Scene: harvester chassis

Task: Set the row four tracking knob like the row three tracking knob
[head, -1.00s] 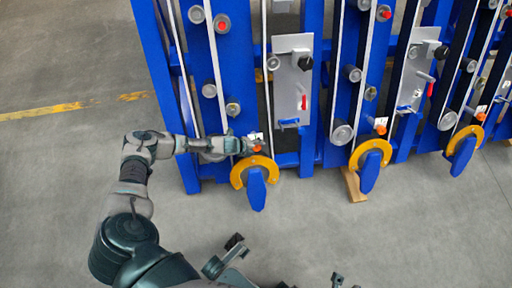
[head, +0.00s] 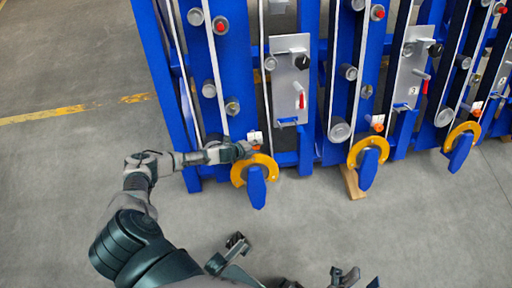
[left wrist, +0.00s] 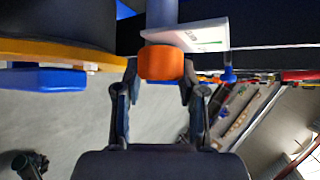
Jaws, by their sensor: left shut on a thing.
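An orange tracking knob (left wrist: 161,62) sits between the two fingertips of my left gripper (left wrist: 160,88) in the left wrist view, and the gripper is shut on it. A white scale plate (left wrist: 190,35) with a green mark is just above the knob. In the head view my left gripper (head: 243,150) reaches the leftmost row's knob (head: 254,147), partly covering it. A second orange knob (head: 378,127) and a third one (head: 477,112) sit on the rows to the right. Row numbers are too small to read. My right gripper (head: 292,260) is open and empty at the bottom.
Yellow rings with blue tongues, such as the near one (head: 256,188), hang just below the knobs. Blue uprights (head: 208,120) carry rollers, belts and grey plates (head: 290,80) with red handles. A wooden block (head: 351,182) lies below.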

